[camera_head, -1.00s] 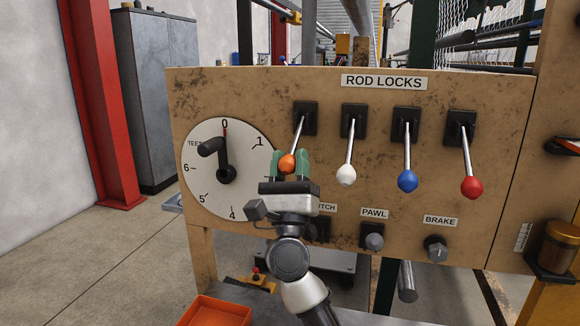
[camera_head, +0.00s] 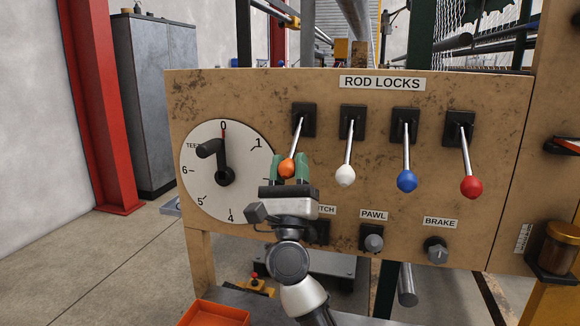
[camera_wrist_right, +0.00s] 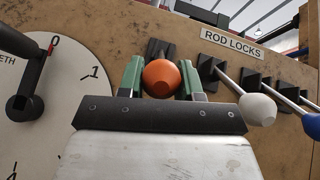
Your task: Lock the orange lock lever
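The orange lock lever is the leftmost of a row of levers on the brown panel. Its rod (camera_head: 297,138) slants down and left from its black mount to an orange ball knob (camera_head: 287,168). My right gripper (camera_head: 288,167) comes from below, its green fingers on both sides of the knob. The right wrist view shows the orange knob (camera_wrist_right: 162,78) between the fingers with hardly any gap, so the gripper looks shut on it. The knob sits a little higher than the neighbouring knobs. My left gripper is not in view.
The white knob (camera_head: 345,176) hangs close to the right of my gripper, then the blue (camera_head: 407,181) and red (camera_head: 471,187) ones. A dial (camera_head: 205,190) with a black pointer handle is just left. The pawl knob (camera_head: 373,238) and brake knob (camera_head: 436,249) sit below.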

